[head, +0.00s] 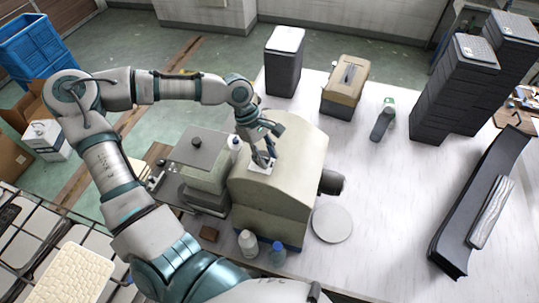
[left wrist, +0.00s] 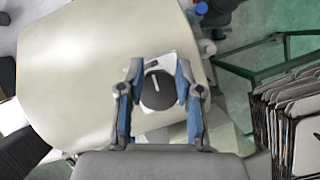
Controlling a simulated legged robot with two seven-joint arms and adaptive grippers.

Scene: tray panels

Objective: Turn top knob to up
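A dark round knob (left wrist: 158,90) with a pale mark near its edge sits on a white plate (left wrist: 150,64) on the cream machine housing (left wrist: 85,70). In the head view the white plate (head: 256,169) shows on the sloped face of the housing (head: 290,145), and the gripper mostly hides the knob. My left gripper (left wrist: 159,68) is open, with one blue-lined finger on each side of the knob. Whether the fingers touch the knob is unclear. In the head view my left gripper (head: 268,160) is at the plate. My right gripper is not in view.
A grey box-shaped unit (head: 197,160) stands left of the housing. A white bottle (head: 248,243), a blue-topped bottle (head: 277,253) and a round disc (head: 332,223) lie near its front. Dark stacked bins (head: 455,95) stand at right.

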